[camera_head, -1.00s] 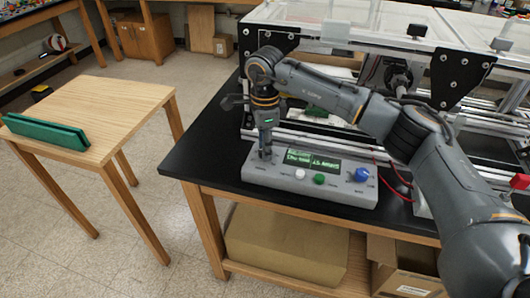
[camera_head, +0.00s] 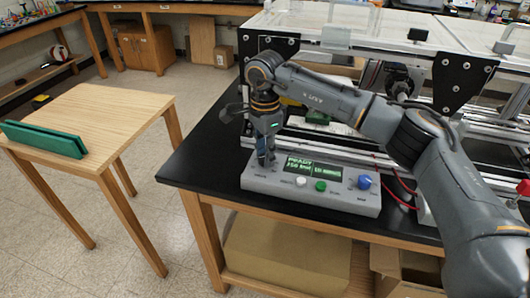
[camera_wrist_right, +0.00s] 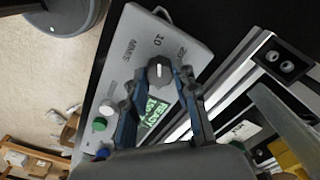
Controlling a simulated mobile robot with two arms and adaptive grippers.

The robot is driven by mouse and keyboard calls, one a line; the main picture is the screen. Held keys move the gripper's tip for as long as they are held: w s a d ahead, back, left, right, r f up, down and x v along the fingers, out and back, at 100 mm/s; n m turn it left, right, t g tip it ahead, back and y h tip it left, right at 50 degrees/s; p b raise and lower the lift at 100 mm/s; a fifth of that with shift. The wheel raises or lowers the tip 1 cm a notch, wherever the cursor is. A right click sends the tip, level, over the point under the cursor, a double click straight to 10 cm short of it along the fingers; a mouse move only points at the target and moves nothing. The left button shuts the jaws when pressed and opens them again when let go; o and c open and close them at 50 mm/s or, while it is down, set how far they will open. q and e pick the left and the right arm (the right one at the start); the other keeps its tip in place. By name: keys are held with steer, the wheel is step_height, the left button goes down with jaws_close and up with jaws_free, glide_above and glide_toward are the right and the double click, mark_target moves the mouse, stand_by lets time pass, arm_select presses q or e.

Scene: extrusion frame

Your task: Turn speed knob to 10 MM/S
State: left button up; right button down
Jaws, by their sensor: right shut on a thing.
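The grey control box (camera_head: 325,196) sits on the black bench top. Its green display (camera_head: 314,169) reads READY at top; the smaller text is hard to read. My right gripper (camera_head: 264,158) points down at the box's left end. In the right wrist view, the dark speed knob (camera_wrist_right: 159,72) sits between the two blue-padded fingertips of my right gripper (camera_wrist_right: 160,80), which is shut on it. The knob's white pointer line points up toward the printed 10 (camera_wrist_right: 158,40), with MM/S and 20 printed nearby. My left gripper is not in view.
A white button (camera_head: 301,181), a green button (camera_head: 321,186) and a blue knob (camera_head: 364,182) are on the box. The extrusion frame (camera_head: 350,150) stands close behind. A wooden table (camera_head: 110,115) with a green block (camera_head: 45,138) is at left.

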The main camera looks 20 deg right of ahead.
steer(key=c, duration=1)
jaws_free()
step_height(320, 180, up, 12)
steer(key=shift+r, duration=0.1)
